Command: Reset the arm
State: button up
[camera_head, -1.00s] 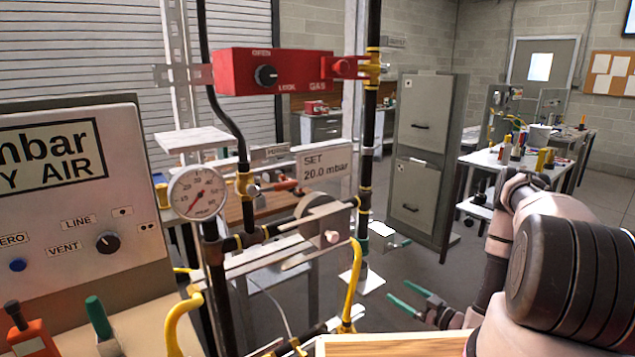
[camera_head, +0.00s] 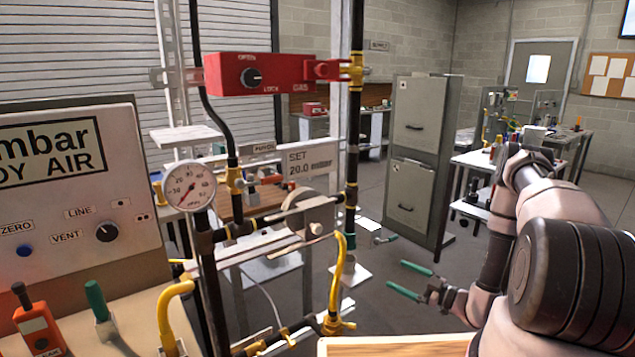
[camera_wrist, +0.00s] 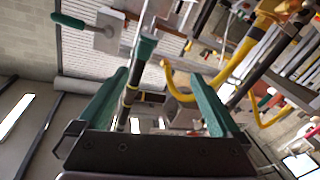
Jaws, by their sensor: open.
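My gripper (camera_head: 410,280) has two green fingers. It is open and empty, in the lower right middle of the head view, in front of the grey cabinet and to the right of the gas pipework. My arm comes in from the right edge. In the wrist view my gripper (camera_wrist: 160,105) shows its two green fingers wide apart with nothing held between them. Pipes and a yellow hose (camera_wrist: 225,75) show beyond the fingers there; the view is tilted.
The pipework carries a round gauge (camera_head: 188,187), a red gas lock box (camera_head: 262,75) and a yellow pipe (camera_head: 336,270). A control panel (camera_head: 75,190) stands at the left. A grey filing cabinet (camera_head: 415,150) stands behind. A wooden board (camera_head: 395,346) lies at the bottom.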

jog(key=s+a+r+n+g+y, duration=0.1)
jog(key=a+r+n+g, duration=0.15)
jog(key=r+n, duration=0.5)
jog(key=a+r+n+g, duration=0.1)
jog(key=r+n+g, duration=0.3)
jog(key=r+n, duration=0.35)
jog(key=s+a+r+n+g+y, duration=0.1)
jog(key=a+r+n+g, duration=0.1)
jog(key=r+n+g, duration=0.4)
jog(key=s+d+r+n+t+h, duration=0.2)
jog(key=s+r+n+t+h, duration=0.2)
jog(key=s+r+n+h, duration=0.3)
jog(key=s+d+r+n+t+h, duration=0.2)
jog(key=s+r+n+t+h, duration=0.2)
jog(key=s+r+n, duration=0.9)
notch_tip(320, 180, up, 10)
jog(key=n+h, duration=0.3)
jog(key=n, duration=1.1)
jog(key=shift+s+d+f, duration=0.25)
jog(key=shift+s+d, duration=0.05)
jog(key=shift+s, duration=0.1)
